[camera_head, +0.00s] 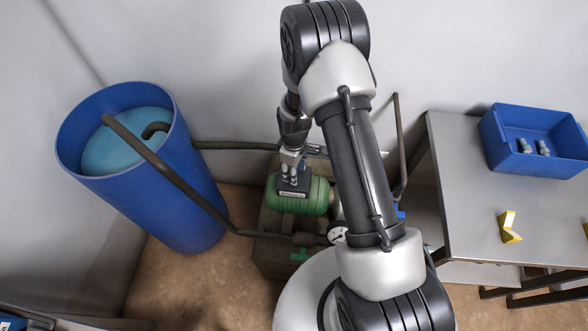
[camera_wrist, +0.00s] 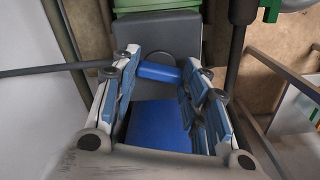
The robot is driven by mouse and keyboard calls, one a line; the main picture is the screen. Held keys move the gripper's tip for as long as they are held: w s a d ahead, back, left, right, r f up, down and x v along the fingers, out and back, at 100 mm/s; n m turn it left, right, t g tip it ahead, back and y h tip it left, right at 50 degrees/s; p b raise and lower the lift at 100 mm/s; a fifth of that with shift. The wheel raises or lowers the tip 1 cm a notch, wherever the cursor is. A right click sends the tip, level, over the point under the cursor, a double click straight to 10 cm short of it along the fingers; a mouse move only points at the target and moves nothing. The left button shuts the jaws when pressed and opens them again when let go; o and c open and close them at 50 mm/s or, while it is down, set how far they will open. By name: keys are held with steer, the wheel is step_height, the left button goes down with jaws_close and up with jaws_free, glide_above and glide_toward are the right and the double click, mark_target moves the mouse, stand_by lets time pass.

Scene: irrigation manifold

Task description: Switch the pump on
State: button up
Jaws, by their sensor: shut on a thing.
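The green pump (camera_head: 323,197) stands low beside the blue barrel, with a dark switch box (camera_head: 292,193) on top. In the wrist view the dark box (camera_wrist: 158,28) shows ahead, with a round dial and a blue switch handle (camera_wrist: 160,72) on it. My gripper (camera_head: 290,172) reaches down onto the box. In the wrist view my gripper (camera_wrist: 162,66) has one finger on each side of the blue handle, closed on it. The exact contact at the fingertips is partly hidden.
A blue barrel (camera_head: 193,200) of water stands left, with pipes running to the pump. A pressure gauge (camera_head: 337,234) and a green valve handle (camera_head: 301,255) are in front of the pump. A grey table (camera_head: 470,190) at right holds a blue bin (camera_head: 505,162) and a yellow piece (camera_head: 510,228).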

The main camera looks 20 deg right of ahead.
steer(key=m, duration=0.4)
steer(key=shift+m, duration=0.3)
steer(key=m, duration=0.4)
steer(key=shift+s, duration=0.1)
steer(key=shift+m, duration=0.3)
steer(key=o, duration=1)
steer(key=shift+o, duration=0.2)
step_height(320, 180, up, 12)
stand_by(0.4)
